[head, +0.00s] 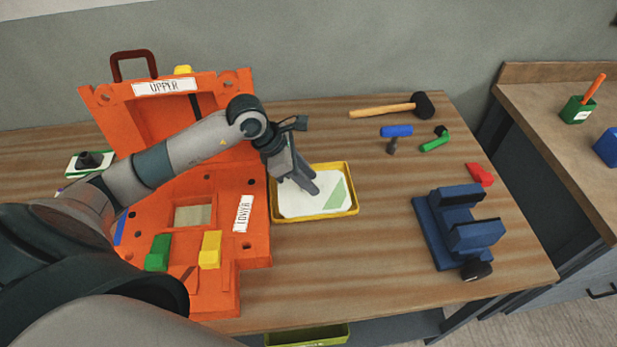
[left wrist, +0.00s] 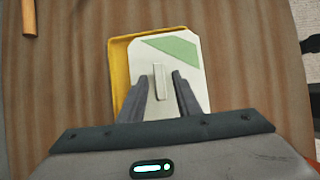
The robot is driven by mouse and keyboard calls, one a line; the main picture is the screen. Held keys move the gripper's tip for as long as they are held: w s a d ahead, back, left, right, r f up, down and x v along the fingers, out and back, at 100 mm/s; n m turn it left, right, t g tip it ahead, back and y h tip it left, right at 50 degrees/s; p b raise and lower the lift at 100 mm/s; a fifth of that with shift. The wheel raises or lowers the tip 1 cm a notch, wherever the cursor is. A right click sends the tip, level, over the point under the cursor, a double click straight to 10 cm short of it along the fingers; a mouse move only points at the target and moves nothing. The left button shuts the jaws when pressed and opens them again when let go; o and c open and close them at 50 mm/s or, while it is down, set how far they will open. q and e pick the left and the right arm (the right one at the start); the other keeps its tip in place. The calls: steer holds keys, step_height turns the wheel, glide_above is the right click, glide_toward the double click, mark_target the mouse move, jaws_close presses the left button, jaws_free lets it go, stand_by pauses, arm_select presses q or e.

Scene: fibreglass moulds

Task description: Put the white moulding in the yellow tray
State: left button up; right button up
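The white moulding (head: 300,206) is a flat plate with a green patch and a small raised tab. In the head view it lies within the rim of the yellow tray (head: 274,205). In the left wrist view the moulding (left wrist: 145,62) sits toward the right of the tray (left wrist: 120,70) and covers part of its right rim; I cannot tell whether it rests flat. My left gripper (head: 311,189) is over the moulding. In the left wrist view its fingers (left wrist: 160,86) are apart, one on each side of the tab, with gaps showing. My right gripper is not in view.
The orange mould (head: 255,245) stands left of the tray, its upper half raised. A blue vise (head: 435,235) is at the right. A mallet (head: 385,108), a blue-headed hammer (head: 396,131), a green tool (head: 435,141) and a red item (head: 480,174) lie behind. Bare wood lies between tray and vise.

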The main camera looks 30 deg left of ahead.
arm_select(q)
steer(key=shift+r, duration=0.15)
steer(key=shift+a+r, duration=0.15)
steer(key=shift+r, duration=0.05)
steer(key=b+v, duration=0.3)
steer(key=v, duration=0.8)
steer(key=shift+s+r, duration=0.2)
stand_by(0.5)
